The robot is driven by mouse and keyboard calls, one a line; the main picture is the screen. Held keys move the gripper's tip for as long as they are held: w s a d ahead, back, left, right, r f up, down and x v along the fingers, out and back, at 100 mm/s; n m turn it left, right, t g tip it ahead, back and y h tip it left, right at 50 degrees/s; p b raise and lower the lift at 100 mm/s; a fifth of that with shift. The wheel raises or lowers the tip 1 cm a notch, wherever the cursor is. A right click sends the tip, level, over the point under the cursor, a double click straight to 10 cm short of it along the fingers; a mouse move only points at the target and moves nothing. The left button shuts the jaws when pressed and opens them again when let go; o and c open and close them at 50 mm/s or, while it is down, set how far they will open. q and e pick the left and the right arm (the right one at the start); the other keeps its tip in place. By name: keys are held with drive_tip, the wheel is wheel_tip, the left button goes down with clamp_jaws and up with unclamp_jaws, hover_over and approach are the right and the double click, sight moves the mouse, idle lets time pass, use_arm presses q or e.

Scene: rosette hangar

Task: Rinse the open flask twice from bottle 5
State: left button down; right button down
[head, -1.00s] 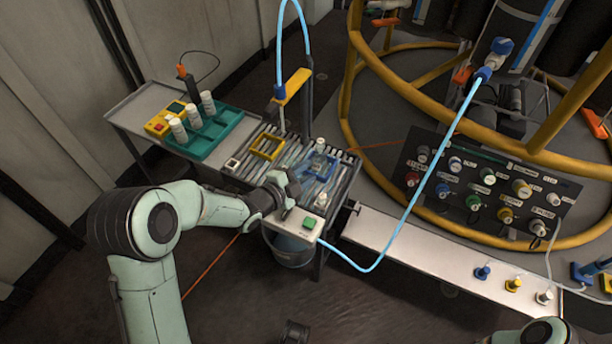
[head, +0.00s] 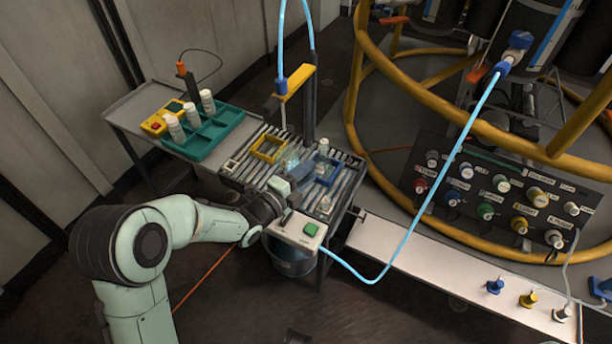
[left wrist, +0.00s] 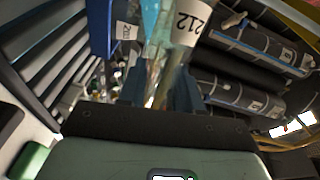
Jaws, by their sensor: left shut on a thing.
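My left gripper (head: 278,192) is over the front of the slatted rack top, shut on a clear vessel (head: 287,163), which looks like the flask. In the left wrist view the clear vessel (left wrist: 155,55) stands between the dark fingers, with a white label (left wrist: 186,22) reading 212. Its mouth and contents cannot be made out. Three white bottles (head: 191,113) stand in the green tray (head: 222,126); their numbers are too small to read. My right gripper is not in view.
A blue square frame (head: 326,172) and a yellow one (head: 268,149) lie on the slats. A post with a yellow arm (head: 296,84) and blue hose rises behind. A white box with a green button (head: 299,229) is in front, above a bucket (head: 290,262). A valve panel (head: 497,190) is at right.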

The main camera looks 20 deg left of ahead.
use_arm(q)
drive_tip(key=m+b, duration=0.2)
drive_tip(key=shift+t+b, duration=0.4)
drive_tip(key=shift+r+m+t, duration=0.1)
drive_tip(key=shift+m+t, duration=0.2)
drive_tip(key=shift+m, duration=0.3)
drive_tip(key=m, duration=0.2)
drive_tip(key=m+h, duration=0.1)
drive_tip(key=m, duration=0.1)
drive_tip(key=m+t+h, duration=0.1)
drive_tip(key=m, duration=0.1)
drive_tip(key=shift+r, duration=0.3)
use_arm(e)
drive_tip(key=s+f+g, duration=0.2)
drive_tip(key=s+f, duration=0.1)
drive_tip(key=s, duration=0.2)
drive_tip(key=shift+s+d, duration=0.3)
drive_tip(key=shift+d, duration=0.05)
